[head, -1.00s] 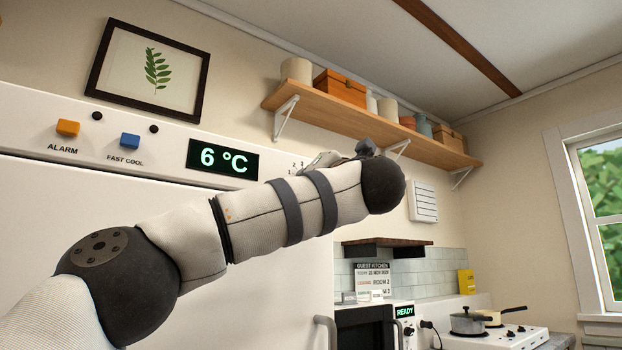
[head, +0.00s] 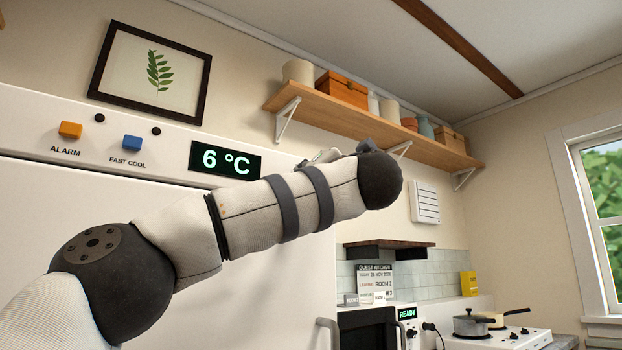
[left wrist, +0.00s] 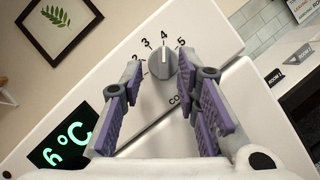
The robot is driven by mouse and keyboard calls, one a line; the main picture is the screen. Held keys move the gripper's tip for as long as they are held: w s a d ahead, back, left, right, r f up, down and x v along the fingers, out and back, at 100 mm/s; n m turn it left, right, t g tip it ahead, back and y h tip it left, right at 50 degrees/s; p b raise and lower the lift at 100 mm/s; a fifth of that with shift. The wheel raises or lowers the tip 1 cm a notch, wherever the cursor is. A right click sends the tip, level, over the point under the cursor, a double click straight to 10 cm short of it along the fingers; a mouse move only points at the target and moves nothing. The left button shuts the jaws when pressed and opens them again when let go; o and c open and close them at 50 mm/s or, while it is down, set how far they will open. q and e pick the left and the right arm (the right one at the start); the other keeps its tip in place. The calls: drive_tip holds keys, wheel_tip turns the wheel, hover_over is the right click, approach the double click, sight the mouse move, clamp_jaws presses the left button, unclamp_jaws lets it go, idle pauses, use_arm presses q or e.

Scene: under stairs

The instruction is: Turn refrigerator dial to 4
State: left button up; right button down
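The refrigerator dial (left wrist: 162,64) is a grey knob with a light pointer line, which points up at about the printed 4 in the left wrist view. The numbers 2, 3, 4 and 5 show around it. My left gripper (left wrist: 160,80) is open, with its purple-padded fingers apart on either side of the dial. A gap shows between each finger and the knob. In the head view my left arm covers the dial. The refrigerator display (head: 225,160) reads 6 °C and also shows in the left wrist view (left wrist: 64,142). My right gripper is not in view.
On the refrigerator panel are an orange ALARM button (head: 70,130) and a blue FAST COOL button (head: 131,142). A wooden shelf (head: 350,112) with boxes and jars hangs to the right. A stove (head: 500,341) with pans stands lower right.

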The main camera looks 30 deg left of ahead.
use_arm(q)
drive_tip(key=v, duration=1.2)
drive_tip(key=shift+f, duration=0.15)
drive_tip(key=shift+w, duration=0.1)
